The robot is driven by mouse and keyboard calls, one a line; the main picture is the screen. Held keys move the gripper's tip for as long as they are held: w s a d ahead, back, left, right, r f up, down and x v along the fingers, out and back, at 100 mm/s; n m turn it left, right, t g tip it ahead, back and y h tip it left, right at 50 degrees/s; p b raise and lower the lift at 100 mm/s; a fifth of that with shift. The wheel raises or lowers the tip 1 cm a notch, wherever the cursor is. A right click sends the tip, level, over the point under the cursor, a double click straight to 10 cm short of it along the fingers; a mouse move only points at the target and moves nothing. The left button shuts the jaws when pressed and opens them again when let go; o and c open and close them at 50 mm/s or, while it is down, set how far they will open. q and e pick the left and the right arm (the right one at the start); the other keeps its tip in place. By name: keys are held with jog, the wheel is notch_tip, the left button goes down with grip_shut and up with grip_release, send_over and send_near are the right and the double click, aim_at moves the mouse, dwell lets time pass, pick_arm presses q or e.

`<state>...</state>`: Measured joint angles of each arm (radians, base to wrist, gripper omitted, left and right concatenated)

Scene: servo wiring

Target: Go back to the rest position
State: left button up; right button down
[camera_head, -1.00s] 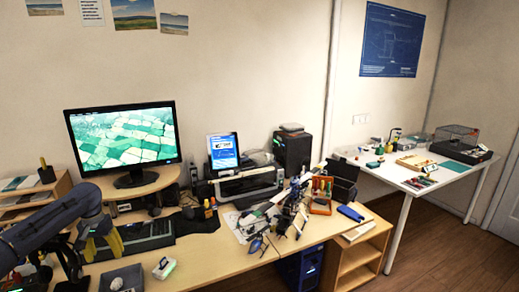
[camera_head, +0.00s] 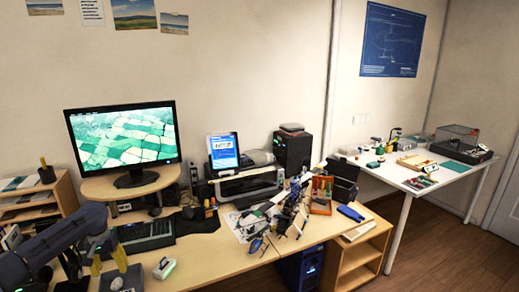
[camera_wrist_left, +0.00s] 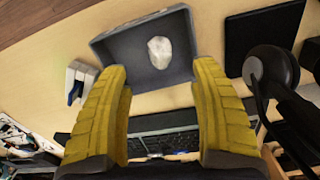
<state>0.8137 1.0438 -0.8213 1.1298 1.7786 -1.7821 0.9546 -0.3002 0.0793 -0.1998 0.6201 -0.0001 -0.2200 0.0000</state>
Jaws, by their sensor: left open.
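My left gripper (camera_head: 108,262) is at the lower left of the head view, over the desk in front of the keyboard. Its two yellow fingers (camera_wrist_left: 165,90) stand wide apart in the left wrist view, with nothing between them. Beyond the fingertips, a grey tray (camera_wrist_left: 118,48) holds a pale lump (camera_wrist_left: 160,52); the lump does not touch the fingers. In the head view the grey tray (camera_head: 122,280) sits just below the gripper at the desk's front. My right gripper is not seen in either view.
A black keyboard (camera_head: 146,235) lies behind the gripper, below the monitor (camera_head: 124,142). A small white device (camera_head: 164,267) is right of the tray. Headphones (camera_wrist_left: 272,75) and a dark flat pad (camera_wrist_left: 262,40) are near the fingers. Bare desk (camera_head: 215,262) lies farther right.

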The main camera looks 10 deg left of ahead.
pick_arm(q)
jog(key=w+d+r+m, duration=0.15)
jog(key=d+r, duration=0.25)
jog(key=d, duration=1)
jog(key=w+d+r+m, duration=0.15)
jog(key=d+r, duration=0.25)
jog(key=d, duration=0.9)
jog(key=s+d+r+m, duration=0.1)
jog(key=s+d+r, duration=0.1)
jog(key=s+d, duration=0.5)
jog(key=s+d+r+m, duration=0.1)
jog(key=s+d+r, duration=0.2)
jog(key=s+d, duration=0.5)
jog(key=shift+d+r, duration=0.25)
jog(key=shift+d, duration=1.2)
